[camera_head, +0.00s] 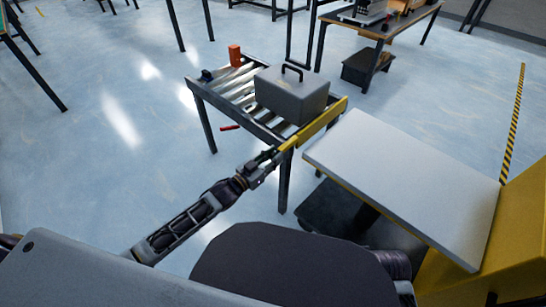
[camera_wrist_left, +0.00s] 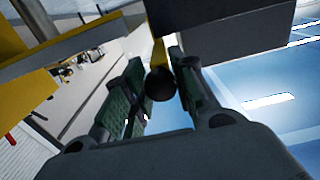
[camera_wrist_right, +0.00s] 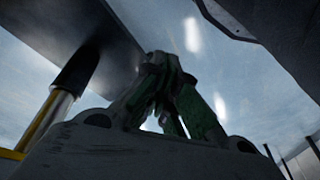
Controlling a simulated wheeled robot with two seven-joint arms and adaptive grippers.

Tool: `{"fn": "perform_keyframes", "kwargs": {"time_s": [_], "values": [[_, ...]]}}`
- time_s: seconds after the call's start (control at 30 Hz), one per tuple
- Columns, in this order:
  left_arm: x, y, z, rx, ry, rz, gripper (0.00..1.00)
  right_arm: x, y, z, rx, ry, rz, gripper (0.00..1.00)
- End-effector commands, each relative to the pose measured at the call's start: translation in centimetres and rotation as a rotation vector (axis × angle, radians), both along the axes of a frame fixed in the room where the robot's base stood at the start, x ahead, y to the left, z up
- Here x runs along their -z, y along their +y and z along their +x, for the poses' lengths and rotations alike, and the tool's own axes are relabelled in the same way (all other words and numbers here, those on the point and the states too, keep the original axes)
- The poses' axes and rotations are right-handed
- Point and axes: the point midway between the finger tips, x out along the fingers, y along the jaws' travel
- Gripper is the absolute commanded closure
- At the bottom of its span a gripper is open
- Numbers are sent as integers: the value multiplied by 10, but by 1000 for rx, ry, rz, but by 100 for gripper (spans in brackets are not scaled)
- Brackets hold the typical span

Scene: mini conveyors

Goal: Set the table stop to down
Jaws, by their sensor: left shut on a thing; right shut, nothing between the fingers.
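The table stop is a yellow bar (camera_head: 325,122) along the right end of the small roller table (camera_head: 262,132). In the head view I cannot tell whether it stands up or down. A yellow rod with a black ball knob (camera_wrist_left: 160,84) shows in the left wrist view. My left gripper (camera_head: 279,150) is at the near corner of the table, by the bar's near end. Its fingers (camera_wrist_left: 157,70) are shut on the knob, one on each side. My right gripper (camera_wrist_right: 164,72) is shut and empty, its fingertips together; it is hidden in the head view.
A grey box (camera_head: 292,97) with a black handle sits on the rollers against the bar. An orange object (camera_head: 235,55) stands at the table's far side. A white-topped yellow table (camera_head: 405,175) is close on the right. Open floor lies to the left.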

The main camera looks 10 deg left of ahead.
Motion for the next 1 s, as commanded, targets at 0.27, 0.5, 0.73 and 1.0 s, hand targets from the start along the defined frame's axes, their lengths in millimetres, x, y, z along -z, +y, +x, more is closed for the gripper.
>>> {"fn": "perform_keyframes", "kwargs": {"time_s": [0.27, 0.5, 0.73, 1.0], "values": [[23, 0, 0, -1, 2, 0, 100, 2, 0, -2, 0, 1, 3, 100], [58, 0, 0, 0, 2, 0, 100, -9, 2, -7, -1, -10, 13, 100], [67, 0, 0, 0, 1, 1, 100, -19, 3, -5, -4, -29, 18, 100], [66, 0, 0, 0, 1, 1, 68, -18, 3, -5, -5, -26, 16, 100]]}}
